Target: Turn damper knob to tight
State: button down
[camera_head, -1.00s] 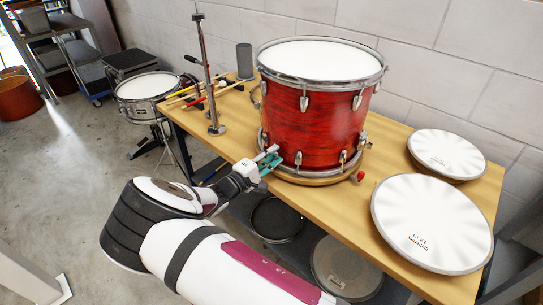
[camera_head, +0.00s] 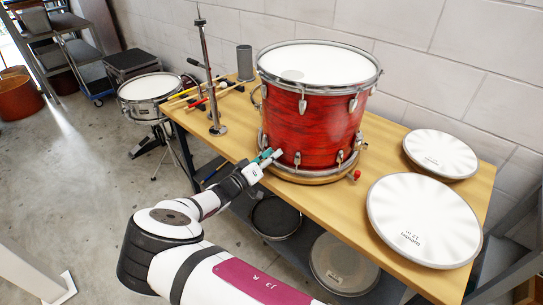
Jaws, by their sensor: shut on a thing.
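The red drum (camera_head: 312,125) with chrome rims and a white head stands upright on the wooden bench. My gripper (camera_head: 270,157) reaches from the front left to the lower left side of the drum shell, just above the bottom rim. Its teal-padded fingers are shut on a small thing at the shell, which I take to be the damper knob. The fingers hide the knob, so its setting and any marks do not show.
A small red knob (camera_head: 357,175) sits at the drum base's right. Two round white drumheads (camera_head: 424,221) (camera_head: 440,153) lie on the right of the bench (camera_head: 330,222). A metal stand (camera_head: 210,85) and drumsticks (camera_head: 190,97) are at left. A snare drum (camera_head: 145,88) stands beyond.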

jog(key=shift+f+m+p, duration=0.1)
jog(key=shift+m+p, duration=0.2)
jog(key=shift+m, duration=0.8)
jog(key=c, duration=1.2)
grip_release()
jog(key=shift+c, duration=0.2)
jog(key=v, duration=1.2)
